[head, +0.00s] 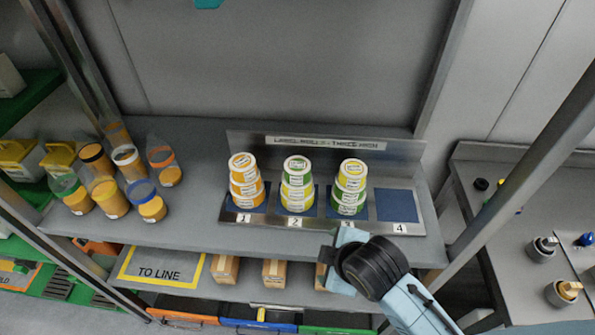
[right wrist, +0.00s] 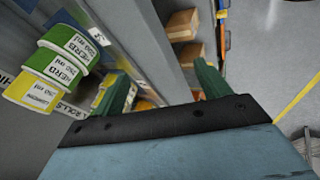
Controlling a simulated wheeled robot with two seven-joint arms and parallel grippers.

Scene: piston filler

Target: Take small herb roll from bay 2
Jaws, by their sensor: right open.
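A metal label-roll rack (head: 262,221) has bays numbered 1 to 4. Bay 2 holds a stack with a green-banded roll (head: 297,166) on top and yellow-banded rolls (head: 297,194) below. Bay 1 holds a stack of yellow-orange rolls (head: 244,178). Bay 3 has a yellow-banded roll (head: 352,169) over green-banded ones (head: 348,198); the wrist view shows green bands reading HERB (right wrist: 70,42). Bay 4 (head: 397,204) is empty. My right gripper (head: 340,255) is open and empty, in front of the rack near bay 3; its green fingers show in the wrist view (right wrist: 160,82). My left gripper is not seen.
Several jars with orange contents (head: 104,194) stand on the shelf left of the rack. Below are a TO LINE mat (head: 160,270) and cardboard boxes (head: 274,272).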

